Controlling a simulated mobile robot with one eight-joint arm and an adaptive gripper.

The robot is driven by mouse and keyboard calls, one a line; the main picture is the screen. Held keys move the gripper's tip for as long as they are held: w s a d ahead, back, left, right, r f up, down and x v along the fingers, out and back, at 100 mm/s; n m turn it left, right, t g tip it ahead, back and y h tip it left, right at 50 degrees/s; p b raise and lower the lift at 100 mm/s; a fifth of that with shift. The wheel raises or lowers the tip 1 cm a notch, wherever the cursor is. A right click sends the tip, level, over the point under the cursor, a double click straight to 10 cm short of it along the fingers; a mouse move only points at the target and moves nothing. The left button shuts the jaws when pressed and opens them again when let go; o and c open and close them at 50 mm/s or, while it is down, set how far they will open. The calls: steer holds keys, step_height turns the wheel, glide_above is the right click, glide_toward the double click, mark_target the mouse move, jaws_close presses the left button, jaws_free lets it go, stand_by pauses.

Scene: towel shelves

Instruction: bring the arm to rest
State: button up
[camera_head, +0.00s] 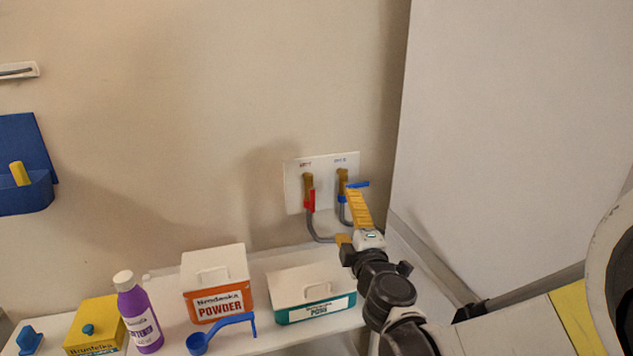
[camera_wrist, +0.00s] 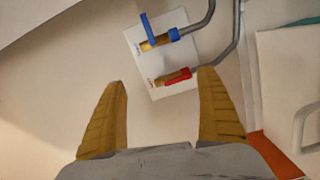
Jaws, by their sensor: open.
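My gripper (camera_head: 351,220) is at the right end of the shelf, in front of the wall plate with two taps. In the wrist view my gripper (camera_wrist: 162,110) shows two yellow ribbed fingers spread wide with nothing between them. The wall plate (camera_wrist: 139,41) lies beyond the fingertips. The red-handled tap (camera_head: 309,198) has its handle pointing along the pipe. The blue-handled tap (camera_head: 343,185) has its handle turned across; part of it is behind my gripper in the head view. I cannot tell from the head view whether a finger touches it.
On the shelf (camera_head: 273,258) stand a yellow box (camera_head: 95,325), a purple bottle (camera_head: 139,315), an orange powder box (camera_head: 217,285), a blue scoop (camera_head: 220,332) and a teal-and-white box (camera_head: 312,293). A large pale panel (camera_head: 500,130) rises at the right. A blue wall holder (camera_head: 25,165) hangs at the left.

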steer(key=s+d+m+g+h, duration=0.5)
steer(key=s+d+m+h, duration=0.1)
steer(key=s+d+m, duration=0.7)
steer(key=s+a+f+m+g+y, duration=0.1)
steer(key=s+f+m+g, duration=0.1)
steer(key=s, duration=0.5)
steer(key=s+a+f+m+g+y, duration=0.1)
steer(key=s+f+m+g+y, duration=0.1)
steer(key=s+f, duration=0.4)
steer(key=shift+s+a+m+g, duration=0.3)
steer(key=shift+s+m+g, duration=0.1)
steer(key=shift+s+g, duration=0.6)
